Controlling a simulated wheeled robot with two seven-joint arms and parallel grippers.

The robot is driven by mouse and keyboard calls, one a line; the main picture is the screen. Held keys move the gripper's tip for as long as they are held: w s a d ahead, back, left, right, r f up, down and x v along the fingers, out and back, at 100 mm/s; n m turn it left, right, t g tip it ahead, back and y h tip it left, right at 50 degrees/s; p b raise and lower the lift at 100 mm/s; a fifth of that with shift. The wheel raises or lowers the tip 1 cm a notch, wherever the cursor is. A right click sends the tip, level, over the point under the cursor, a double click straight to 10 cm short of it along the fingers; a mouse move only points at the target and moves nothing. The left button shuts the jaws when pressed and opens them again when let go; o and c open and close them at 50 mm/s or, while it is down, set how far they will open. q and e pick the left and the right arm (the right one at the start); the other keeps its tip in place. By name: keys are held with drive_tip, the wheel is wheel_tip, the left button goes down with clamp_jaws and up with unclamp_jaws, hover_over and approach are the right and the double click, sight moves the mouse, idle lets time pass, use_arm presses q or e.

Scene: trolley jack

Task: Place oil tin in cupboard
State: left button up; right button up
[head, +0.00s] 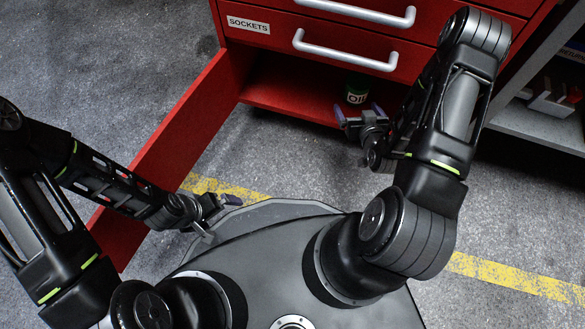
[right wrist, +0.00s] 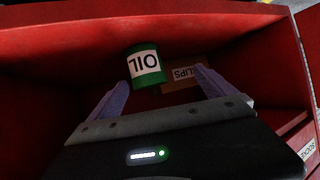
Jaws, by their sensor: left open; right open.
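The oil tin (head: 356,92) is green with a white OIL label. It stands inside the red cupboard (head: 285,97), on its floor near the front right. The cupboard door (head: 175,150) is swung open to the left. In the right wrist view the oil tin (right wrist: 145,65) is just beyond the fingertips, nearer the left finger. My right gripper (head: 362,115) is open and empty at the cupboard opening, in front of the tin; its fingers (right wrist: 160,88) show apart. My left gripper (head: 218,210) is open and empty, low by my base near the open door.
A brown box labelled CLIPS (right wrist: 183,75) is beside the tin inside the cupboard. Drawers with silver handles (head: 345,52) are above the opening. A grey shelf unit (head: 545,120) stands at the right. The floor before the cupboard is clear.

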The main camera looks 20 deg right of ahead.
drive_tip(key=s+a+f+g+y, duration=0.2)
drive_tip(key=a+f+g, duration=0.1)
drive_tip(key=a, duration=0.6)
drive_tip(key=s+a+f+g+y, duration=0.2)
drive_tip(key=s+a+g, duration=0.1)
drive_tip(key=a, duration=0.6)
drive_tip(key=s+a+g+y, duration=0.2)
drive_tip(key=s+a+g, duration=0.2)
drive_tip(key=s+a, duration=0.6)
drive_tip(key=shift+a+f+n+g, duration=0.15)
drive_tip(key=shift+a+n+g, duration=0.1)
drive_tip(key=shift+n+g, duration=0.05)
